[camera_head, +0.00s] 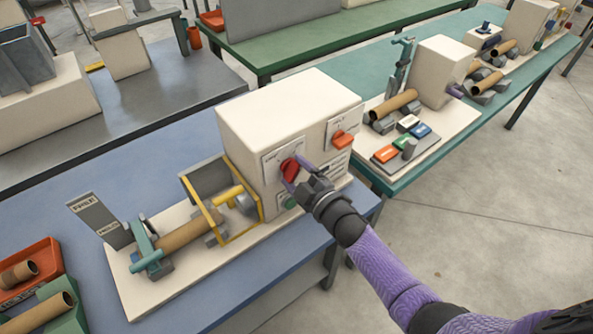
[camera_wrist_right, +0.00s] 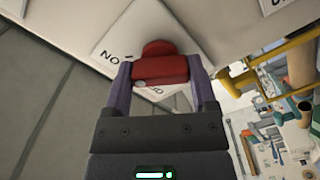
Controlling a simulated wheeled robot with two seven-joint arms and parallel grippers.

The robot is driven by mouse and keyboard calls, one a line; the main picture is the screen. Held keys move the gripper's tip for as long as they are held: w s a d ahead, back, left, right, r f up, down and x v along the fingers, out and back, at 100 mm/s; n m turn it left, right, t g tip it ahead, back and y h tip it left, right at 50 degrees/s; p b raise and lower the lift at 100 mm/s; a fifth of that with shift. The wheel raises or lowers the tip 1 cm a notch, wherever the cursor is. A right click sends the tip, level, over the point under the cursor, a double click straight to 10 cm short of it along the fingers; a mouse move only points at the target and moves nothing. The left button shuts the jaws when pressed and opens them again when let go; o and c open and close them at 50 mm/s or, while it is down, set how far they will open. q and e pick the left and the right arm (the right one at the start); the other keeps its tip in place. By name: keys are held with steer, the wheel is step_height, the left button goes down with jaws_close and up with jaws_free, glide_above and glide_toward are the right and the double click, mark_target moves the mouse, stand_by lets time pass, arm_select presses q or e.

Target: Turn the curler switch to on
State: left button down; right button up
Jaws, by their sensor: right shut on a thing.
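A red rotary switch knob (camera_head: 288,169) sits on a white label plate on the front of the cream machine box (camera_head: 290,110). The label text is too small and partly covered to read. My right gripper (camera_head: 293,177) is shut on this red knob. In the right wrist view the red knob (camera_wrist_right: 160,69) lies between the two purple fingers of the right gripper (camera_wrist_right: 160,76), over the white plate with partly hidden letters. The left gripper is not in view.
A second, orange-red switch (camera_head: 342,139) is to the right on the same box face. A green button (camera_head: 290,202) is below the gripper. A yellow frame (camera_head: 218,222) and a brown tube (camera_head: 187,234) stand left. The blue table (camera_head: 257,268) has free room in front.

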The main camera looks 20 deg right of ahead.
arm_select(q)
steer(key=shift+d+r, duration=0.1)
arm_select(e)
steer(key=shift+f+m, duration=0.1)
steer(key=shift+m, duration=0.4)
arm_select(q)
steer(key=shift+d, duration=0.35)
arm_select(e)
steer(key=o, duration=1.2)
steer(key=shift+c, duration=0.2)
steer(key=shift+s, duration=0.1)
arm_select(q)
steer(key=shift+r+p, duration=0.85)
steer(key=shift+p, duration=0.1)
arm_select(e)
steer(key=v, duration=0.9)
steer(key=shift+s+d, duration=0.15)
steer(key=shift+s, duration=0.2)
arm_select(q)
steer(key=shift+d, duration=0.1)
